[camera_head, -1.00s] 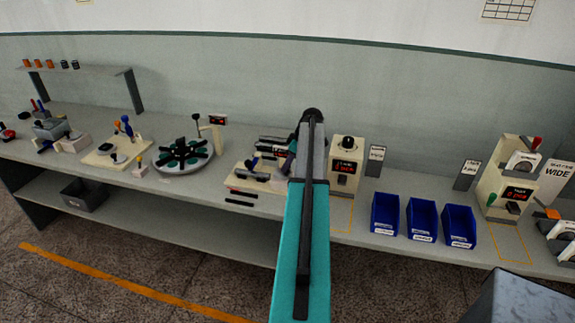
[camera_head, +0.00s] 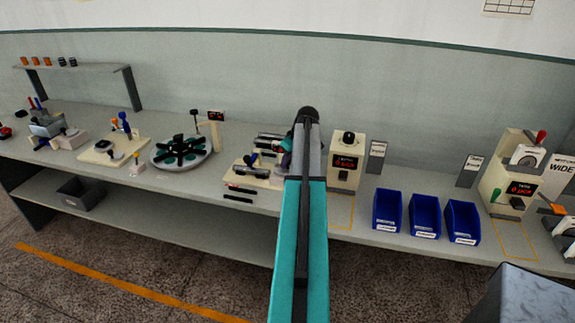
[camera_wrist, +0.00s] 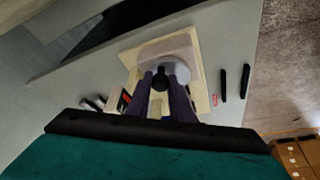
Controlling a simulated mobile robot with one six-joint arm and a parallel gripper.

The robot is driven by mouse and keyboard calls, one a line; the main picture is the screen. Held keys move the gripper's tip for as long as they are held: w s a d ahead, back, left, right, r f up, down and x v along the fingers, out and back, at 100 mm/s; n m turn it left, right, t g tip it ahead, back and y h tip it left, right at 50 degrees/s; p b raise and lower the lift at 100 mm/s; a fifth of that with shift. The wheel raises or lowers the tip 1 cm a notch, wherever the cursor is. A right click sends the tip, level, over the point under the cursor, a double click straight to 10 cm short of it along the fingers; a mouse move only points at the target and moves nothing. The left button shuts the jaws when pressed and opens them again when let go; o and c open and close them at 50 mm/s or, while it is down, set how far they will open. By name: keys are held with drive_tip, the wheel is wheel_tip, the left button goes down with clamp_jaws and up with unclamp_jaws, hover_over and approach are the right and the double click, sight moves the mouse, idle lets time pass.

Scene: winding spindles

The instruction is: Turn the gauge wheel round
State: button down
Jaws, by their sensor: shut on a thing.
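In the wrist view, the two dark purple fingers of my gripper (camera_wrist: 161,82) are closed around a dark upright knob (camera_wrist: 159,72). The knob stands at a pale grey round disc (camera_wrist: 181,70), which I take for the gauge wheel, on a cream base plate (camera_wrist: 201,90). The fingers hide part of the disc and whatever lies below the knob. In the head view, my arm hides most of the grip. The cream fixture plate (camera_head: 240,175) shows just left of the arm, with dark and teal parts on it.
A round turntable with dark spokes (camera_head: 182,151) stands to the left. A cream box with a red display (camera_head: 345,162) stands close on the right, then several blue bins (camera_head: 424,216). Two black bars (camera_wrist: 234,83) lie beside the plate. The bench front edge is near.

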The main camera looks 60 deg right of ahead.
sight(279, 172)
drive_tip(key=m+h+b, duration=0.1)
drive_tip(key=m, duration=0.1)
drive_tip(key=a+m+g+b, duration=0.1)
drive_tip(key=m, duration=0.2)
drive_tip(key=shift+s+a+f+h, duration=0.1)
drive_tip(key=shift+s+a+h, duration=0.1)
drive_tip(key=shift+h, duration=0.2)
drive_tip(key=m, duration=0.2)
drive_tip(key=m+g+b, duration=0.1)
drive_tip(key=m, duration=0.1)
drive_tip(key=a+m+h, duration=0.1)
drive_tip(key=m, duration=0.1)
drive_tip(key=shift+w+g, duration=0.15)
drive_tip(key=shift+g, duration=0.25)
drive_tip(key=m, duration=0.2)
drive_tip(key=m+g+b, duration=0.1)
drive_tip(key=m, duration=0.1)
drive_tip(key=m+g+b, duration=0.1)
drive_tip(key=m, duration=0.1)
drive_tip(key=shift+w+a+h, duration=0.3)
drive_tip(key=shift+w+a, duration=0.05)
drive_tip(key=shift+w, duration=0.05)
drive_tip(key=m, duration=0.2)
drive_tip(key=m+g+b, duration=0.1)
drive_tip(key=m, duration=0.1)
drive_tip(key=w+m+g, duration=0.1)
drive_tip(key=m, duration=0.1)
drive_tip(key=shift+a+y+b, duration=0.3)
drive_tip(key=shift+y+b, duration=0.1)
